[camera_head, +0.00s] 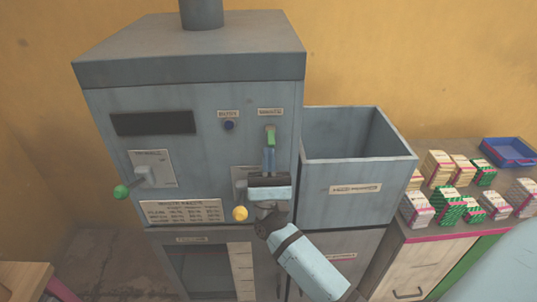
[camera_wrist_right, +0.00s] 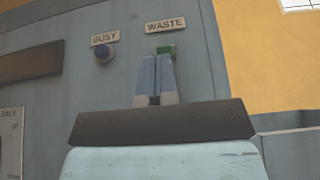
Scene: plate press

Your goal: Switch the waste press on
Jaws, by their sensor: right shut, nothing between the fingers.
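The waste press is a grey metal cabinet (camera_head: 205,105) with a darker top and a pipe rising from it. A green switch (camera_head: 270,132) sits under a label at the upper right of its front; in the right wrist view the same green switch (camera_wrist_right: 166,49) is under the "WASTE" label (camera_wrist_right: 165,24). My right gripper (camera_head: 269,152) is shut and empty, its fingertips (camera_wrist_right: 156,62) right at the lower part of the switch and partly covering it. I cannot tell whether they touch it. My left gripper is not in view.
A blue "BUSY" button or lamp (camera_head: 229,125) is left of the switch. An open grey bin (camera_head: 345,185) stands right, then a table with paper bundles (camera_head: 440,165) and a blue tray (camera_head: 508,153).

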